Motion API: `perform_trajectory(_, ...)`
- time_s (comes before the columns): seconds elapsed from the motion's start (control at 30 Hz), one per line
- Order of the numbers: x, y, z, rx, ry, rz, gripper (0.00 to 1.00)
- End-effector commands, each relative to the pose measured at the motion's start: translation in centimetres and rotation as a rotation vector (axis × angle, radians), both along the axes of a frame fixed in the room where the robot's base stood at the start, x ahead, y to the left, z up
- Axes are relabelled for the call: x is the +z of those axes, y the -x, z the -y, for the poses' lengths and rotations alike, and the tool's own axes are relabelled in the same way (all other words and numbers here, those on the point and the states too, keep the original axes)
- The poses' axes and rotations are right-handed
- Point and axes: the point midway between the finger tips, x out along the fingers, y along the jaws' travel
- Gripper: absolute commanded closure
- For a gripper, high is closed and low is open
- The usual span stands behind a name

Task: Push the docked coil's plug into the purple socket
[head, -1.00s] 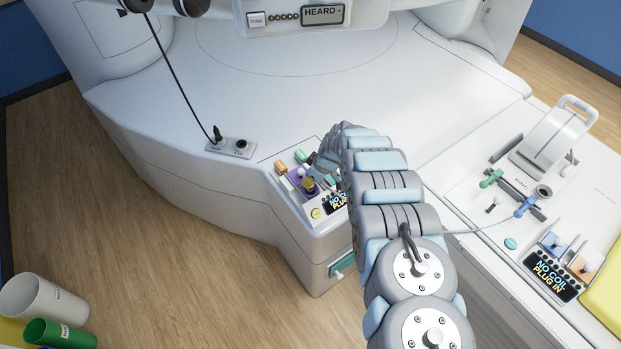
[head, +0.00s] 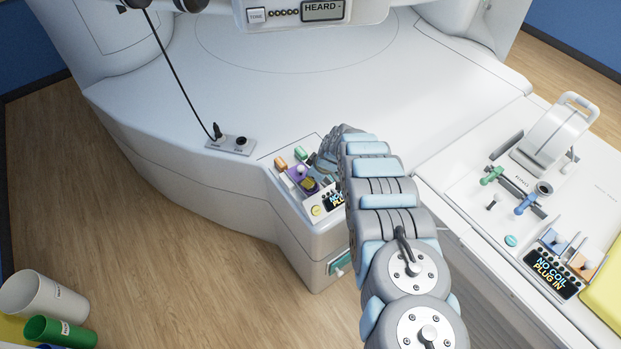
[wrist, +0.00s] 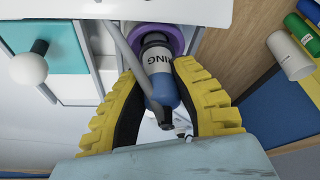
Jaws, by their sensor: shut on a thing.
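The plug (wrist: 163,90) has a blue body and a grey collar with lettering ending in "ING". In the wrist view, my gripper (wrist: 157,70) is shut on it with a yellow finger on each side. A grey cable crosses beside it. The plug's far end overlaps the mouth of the purple socket (wrist: 178,27); I cannot tell how deep it sits. The purple socket panel (head: 293,175) also shows in the head view, on the magnet's front corner, where my arm partly hides it. The white arched coil marked RING (head: 552,133) stands docked on the right-hand table.
Orange (head: 281,163) and green (head: 299,153) sockets sit by the purple one. The right-hand table's display (head: 551,272) reads "NO COIL PLUG IN". A black cable (head: 178,75) hangs to a small plate on the magnet.

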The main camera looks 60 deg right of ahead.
Motion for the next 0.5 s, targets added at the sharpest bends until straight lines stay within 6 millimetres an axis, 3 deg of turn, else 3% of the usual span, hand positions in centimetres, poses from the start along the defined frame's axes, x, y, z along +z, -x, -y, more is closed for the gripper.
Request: perform_trajectory(0.5,-0.70,-0.05,0.15,0.000,0.003,0.002,1.00)
